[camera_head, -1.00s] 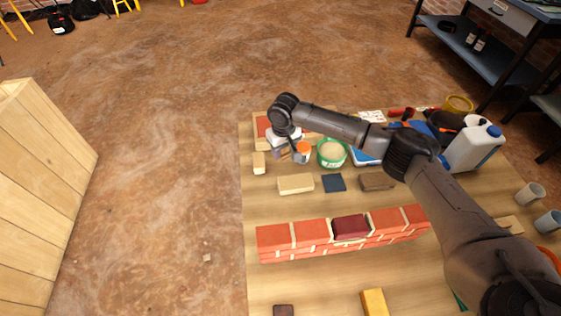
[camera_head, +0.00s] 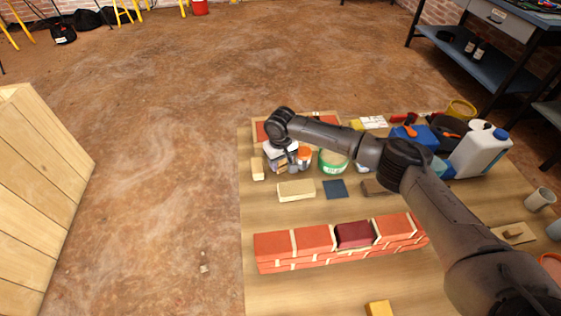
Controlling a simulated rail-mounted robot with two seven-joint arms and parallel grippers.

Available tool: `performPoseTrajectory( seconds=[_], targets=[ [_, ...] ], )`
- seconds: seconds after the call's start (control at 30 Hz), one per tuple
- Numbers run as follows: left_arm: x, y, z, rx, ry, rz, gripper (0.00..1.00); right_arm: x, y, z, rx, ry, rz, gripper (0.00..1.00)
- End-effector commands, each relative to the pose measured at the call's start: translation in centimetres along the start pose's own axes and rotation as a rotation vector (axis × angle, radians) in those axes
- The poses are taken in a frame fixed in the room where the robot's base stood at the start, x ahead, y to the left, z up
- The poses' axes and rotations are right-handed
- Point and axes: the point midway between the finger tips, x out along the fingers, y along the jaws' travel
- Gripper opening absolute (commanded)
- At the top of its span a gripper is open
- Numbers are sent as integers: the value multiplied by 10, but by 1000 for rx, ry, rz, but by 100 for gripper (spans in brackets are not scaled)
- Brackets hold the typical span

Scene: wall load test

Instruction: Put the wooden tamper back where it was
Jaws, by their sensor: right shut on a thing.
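My right gripper (camera_head: 282,163) points down at the far left part of the wooden table, left of an orange-and-white cup (camera_head: 304,155). It is shut on a small tan wooden piece (camera_head: 283,168), which looks like the wooden tamper. The gripper hides most of it, and I cannot tell whether it touches the table. My left gripper is not in view.
A low red brick wall (camera_head: 295,241) with one dark red brick (camera_head: 354,235) crosses the table (camera_head: 300,293). A tan block (camera_head: 296,190), a dark blue pad (camera_head: 335,189) and a green-white tub (camera_head: 332,162) lie near the gripper. A white jug (camera_head: 481,153) stands right.

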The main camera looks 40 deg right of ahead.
Motion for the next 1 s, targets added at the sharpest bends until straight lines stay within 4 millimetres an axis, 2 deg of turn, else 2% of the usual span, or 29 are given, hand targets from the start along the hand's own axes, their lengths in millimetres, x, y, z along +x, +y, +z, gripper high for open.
performPoseTrajectory(
  seconds=[0.1, 0.13, 0.23, 0.57, 1.0],
  targets=[
    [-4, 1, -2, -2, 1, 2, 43, 2, 0, 0, 0, -2, -1, 24],
    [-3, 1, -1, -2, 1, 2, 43, 3, 0, 0, -1, -1, 0, 50],
    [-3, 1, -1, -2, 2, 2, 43, 4, 0, 0, -1, -1, 0, 59],
    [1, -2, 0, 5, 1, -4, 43, -1, 0, 0, 0, 1, 0, 59],
    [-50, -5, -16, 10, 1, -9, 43, -83, 0, 0, -1, 0, -1, 59]
  ],
)
